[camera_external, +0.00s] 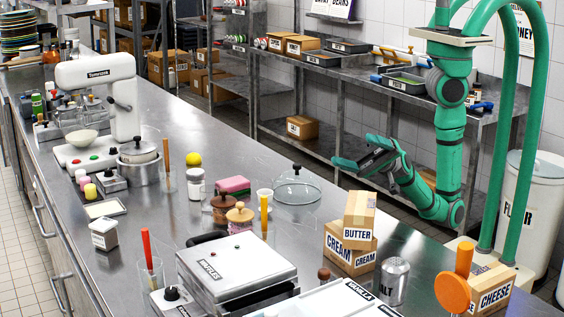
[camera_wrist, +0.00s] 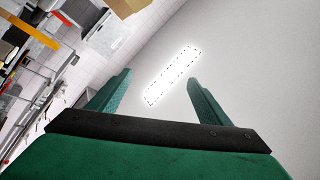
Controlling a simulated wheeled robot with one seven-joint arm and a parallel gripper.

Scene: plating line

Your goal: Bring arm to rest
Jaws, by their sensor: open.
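My green arm stands at the right in the external view, behind the steel counter (camera_external: 330,205). Its forearm is bent up from a low elbow, and my gripper (camera_external: 352,150) points left and upward, clear of the counter top. In the wrist view my gripper (camera_wrist: 160,92) shows two green fingers spread wide apart, with nothing between them but the far ceiling and a bright ceiling lamp (camera_wrist: 172,77). My gripper is open and empty and touches nothing that I can see.
A glass dome (camera_external: 297,186) sits mid-counter. Shelving (camera_external: 340,75) with trays lies behind my arm. A flour bin (camera_external: 535,205) stands right.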

